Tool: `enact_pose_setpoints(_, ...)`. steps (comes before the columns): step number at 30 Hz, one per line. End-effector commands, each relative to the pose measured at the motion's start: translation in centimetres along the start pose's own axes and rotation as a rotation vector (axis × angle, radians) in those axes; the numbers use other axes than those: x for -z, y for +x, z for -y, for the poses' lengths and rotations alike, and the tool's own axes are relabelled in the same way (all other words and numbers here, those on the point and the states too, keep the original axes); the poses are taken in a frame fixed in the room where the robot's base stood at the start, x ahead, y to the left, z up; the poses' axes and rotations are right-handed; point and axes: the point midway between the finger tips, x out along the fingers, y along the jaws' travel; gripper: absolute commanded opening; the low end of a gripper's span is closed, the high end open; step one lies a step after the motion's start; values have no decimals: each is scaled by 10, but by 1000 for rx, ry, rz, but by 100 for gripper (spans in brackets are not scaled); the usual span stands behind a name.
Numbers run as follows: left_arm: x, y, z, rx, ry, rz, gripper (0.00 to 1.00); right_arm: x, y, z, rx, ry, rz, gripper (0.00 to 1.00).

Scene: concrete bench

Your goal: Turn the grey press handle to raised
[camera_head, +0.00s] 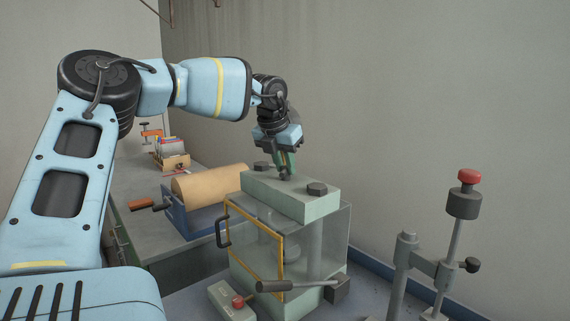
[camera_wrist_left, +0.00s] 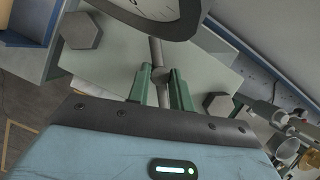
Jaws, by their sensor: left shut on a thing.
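The grey press has a pale green top block (camera_head: 292,192) with dark hex bolts and a clear guard in a yellow frame. Its lever handle (camera_head: 310,284), with a dark grip, lies about level low at the front, pointing left. My left gripper (camera_head: 285,172) is above the top block, away from the handle. In the left wrist view my left gripper (camera_wrist_left: 160,88) has its green fingers shut around a thin grey stem (camera_wrist_left: 156,55). A round dial gauge (camera_wrist_left: 155,12) is at the stem's top, partly cut off. My right gripper is not in view.
A small box with a red button (camera_head: 238,301) stands at the press's front left, close to the grip. A post with a red knob (camera_head: 469,177) stands at right. A blue stand with a tan roll (camera_head: 208,184) is behind left.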

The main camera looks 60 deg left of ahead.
Motion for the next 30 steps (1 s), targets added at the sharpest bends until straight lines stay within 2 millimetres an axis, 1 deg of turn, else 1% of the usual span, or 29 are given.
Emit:
enact_pose_setpoints(1, -2, -2, -3, -7, -1, 8, 0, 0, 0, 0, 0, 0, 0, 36)
enact_pose_setpoints(8, -2, -2, -3, -7, -1, 9, 0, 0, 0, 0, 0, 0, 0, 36)
enact_pose_setpoints(9, -2, -2, -3, -7, -2, 9, 27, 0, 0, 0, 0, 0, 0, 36)
enact_pose_setpoints(15, -1, -1, -2, -4, -1, 5, 53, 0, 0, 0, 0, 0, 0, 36)
enact_pose_setpoints(16, -1, -1, -2, -4, -1, 5, 55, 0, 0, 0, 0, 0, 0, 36)
enact_pose_setpoints(25, -1, -2, -1, -2, 0, 3, 55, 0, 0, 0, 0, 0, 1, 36)
enact_pose_setpoints(28, -1, -10, -1, -2, 0, 4, 55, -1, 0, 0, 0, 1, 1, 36)
enact_pose_setpoints(30, -2, -20, 0, -1, -1, 6, 55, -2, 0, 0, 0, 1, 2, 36)
